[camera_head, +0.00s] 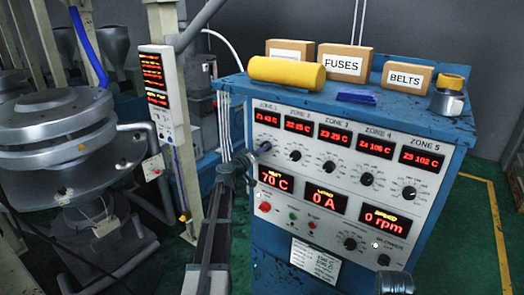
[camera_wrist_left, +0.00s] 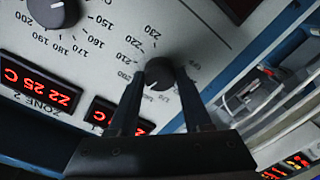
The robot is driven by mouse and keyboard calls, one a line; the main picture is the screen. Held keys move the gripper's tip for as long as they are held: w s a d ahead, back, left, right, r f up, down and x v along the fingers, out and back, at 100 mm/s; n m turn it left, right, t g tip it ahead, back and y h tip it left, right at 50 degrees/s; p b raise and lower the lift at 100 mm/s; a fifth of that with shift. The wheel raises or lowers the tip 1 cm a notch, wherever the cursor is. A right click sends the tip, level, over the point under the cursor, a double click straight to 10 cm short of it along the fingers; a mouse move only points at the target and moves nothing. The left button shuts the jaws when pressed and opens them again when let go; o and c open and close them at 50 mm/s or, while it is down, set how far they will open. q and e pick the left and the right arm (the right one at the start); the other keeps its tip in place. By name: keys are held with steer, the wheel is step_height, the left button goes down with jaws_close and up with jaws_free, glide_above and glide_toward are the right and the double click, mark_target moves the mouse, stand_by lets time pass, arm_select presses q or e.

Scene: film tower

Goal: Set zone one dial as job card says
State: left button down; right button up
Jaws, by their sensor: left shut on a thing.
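My left gripper (camera_head: 257,153) reaches the left side of the blue control cabinet, at the dial under the ZONE 1 display (camera_head: 267,117). In the left wrist view the gripper (camera_wrist_left: 160,80) is shut on the dark zone one dial (camera_wrist_left: 159,72), with one finger on each side. Printed scale numbers surround the dial; the exact setting is unclear. In the head view the gripper largely hides this dial. A white card (camera_head: 315,262) with small print, unreadable here, is on the cabinet's lower front.
Zone 2 dial (camera_head: 295,155) sits just right of zone one. Lower displays include a 70 C readout (camera_head: 276,179), with buttons below. A machine stands left.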

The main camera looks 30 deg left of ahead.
arm_select(q)
steer(key=shift+s+d+f, duration=0.1)
steer(key=shift+c, duration=1.7)
jaws_free()
steer(key=s, duration=1.3)
steer(key=shift+s+a, duration=0.35)
steer(key=shift+a, duration=0.05)
steer(key=w+d+f+m+g+h+b, duration=0.1)
steer(key=d+f+m+g+h, duration=0.2)
steer(key=d, duration=0.7)
steer(key=w+d+f+m+g+h, duration=0.15)
steer(key=d+f, duration=0.25)
steer(key=d, duration=0.5)
steer(key=s+d+f+m+g+h+b, duration=0.15)
steer(key=s+d+f+g, duration=0.35)
steer(key=d, duration=0.5)
steer(key=s+d+f+m+g+b, duration=0.1)
steer(key=s+d+f+m+g, duration=0.2)
steer(key=s+d+f, duration=0.35)
steer(key=s+d+f+m+g+y+b, duration=0.1)
steer(key=s+d+f+g+y, duration=0.1)
steer(key=s+d+f+y, duration=0.2)
steer(key=s+d+f+m+g+y+b, duration=0.1)
steer(key=s+d+f+g+y, duration=0.2)
steer(key=s, duration=0.8)
steer(key=shift+d+f+m+g+y, duration=0.35)
steer(key=shift+d+f+y, duration=0.35)
steer(key=shift+d+f, duration=0.2)
